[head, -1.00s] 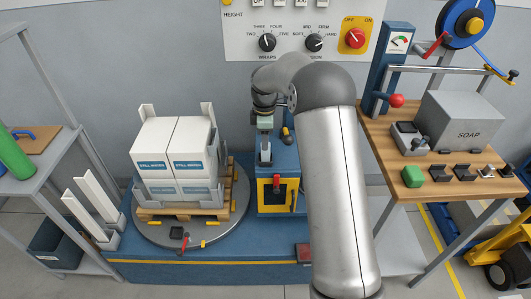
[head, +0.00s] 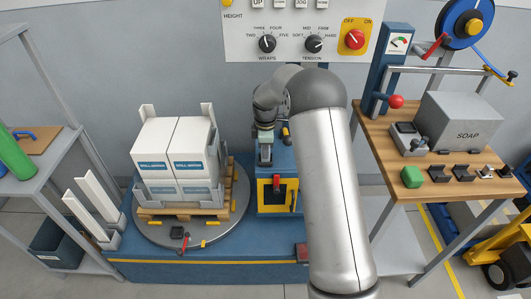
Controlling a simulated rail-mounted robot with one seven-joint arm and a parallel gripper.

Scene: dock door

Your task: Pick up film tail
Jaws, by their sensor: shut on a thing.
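My gripper (head: 265,154) is at the top of the blue cabinet (head: 277,222), right of the wrapped-goods turntable. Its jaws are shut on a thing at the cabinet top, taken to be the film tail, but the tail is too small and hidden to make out. A pallet load of white boxes (head: 174,153) with grey corner posts stands on a wooden pallet (head: 178,213) on the round turntable (head: 222,215). My arm hides the area right of the cabinet.
A control panel (head: 297,25) with knobs and a red switch is on the back wall. A wooden bench (head: 385,150) with a soap box (head: 462,122) stands at the right. A grey shelf (head: 45,165) with a green cylinder (head: 14,155) is at the left. White posts (head: 95,205) lean near it.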

